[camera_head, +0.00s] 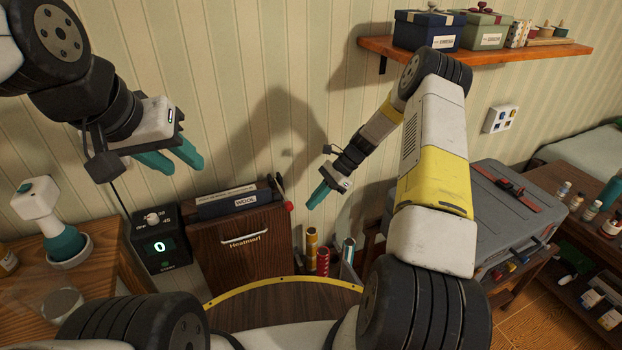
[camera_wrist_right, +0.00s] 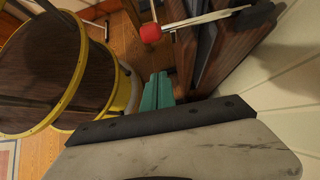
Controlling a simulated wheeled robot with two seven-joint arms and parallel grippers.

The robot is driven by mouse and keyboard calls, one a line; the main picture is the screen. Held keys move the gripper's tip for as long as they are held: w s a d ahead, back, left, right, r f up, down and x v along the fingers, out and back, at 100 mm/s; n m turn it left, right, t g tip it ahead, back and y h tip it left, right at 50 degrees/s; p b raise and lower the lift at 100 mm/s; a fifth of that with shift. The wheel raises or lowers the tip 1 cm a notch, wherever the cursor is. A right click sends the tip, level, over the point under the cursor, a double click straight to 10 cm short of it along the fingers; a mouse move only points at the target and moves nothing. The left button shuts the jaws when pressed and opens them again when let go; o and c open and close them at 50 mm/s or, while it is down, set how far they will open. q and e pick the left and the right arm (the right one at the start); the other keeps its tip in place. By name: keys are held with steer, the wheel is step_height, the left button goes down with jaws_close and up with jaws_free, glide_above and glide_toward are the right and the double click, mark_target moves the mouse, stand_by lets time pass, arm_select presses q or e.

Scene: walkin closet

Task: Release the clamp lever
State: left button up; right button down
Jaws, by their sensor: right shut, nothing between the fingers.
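A lever with a red ball knob (camera_head: 289,206) sits at the right side of a brown wooden cabinet labelled "Heatmart" (camera_head: 240,250). In the right wrist view, the red knob (camera_wrist_right: 150,33) is on a thin metal rod that runs right to a dark pivot piece. My right gripper (camera_head: 318,196) is shut and empty, to the right of the knob and apart from it. Its teal fingers (camera_wrist_right: 157,90) point down beside the wooden panels, below the knob in the right wrist view. My left gripper (camera_head: 172,157) is open and empty, high in front of the wall on the left.
A wall shelf (camera_head: 480,50) with boxes is above my right arm. A grey case (camera_head: 500,215) stands on the right. Several upright tubes (camera_head: 322,262) are below my right gripper. A box with a "0" display (camera_head: 160,246) and a white-and-teal device (camera_head: 50,215) are on the left.

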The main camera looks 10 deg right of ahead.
mark_target(282, 195)
steer(key=a, duration=0.2)
steer(key=s+a, duration=0.1)
steer(key=a, duration=0.2)
steer(key=shift+s, duration=0.2)
steer(key=shift+r, duration=0.1)
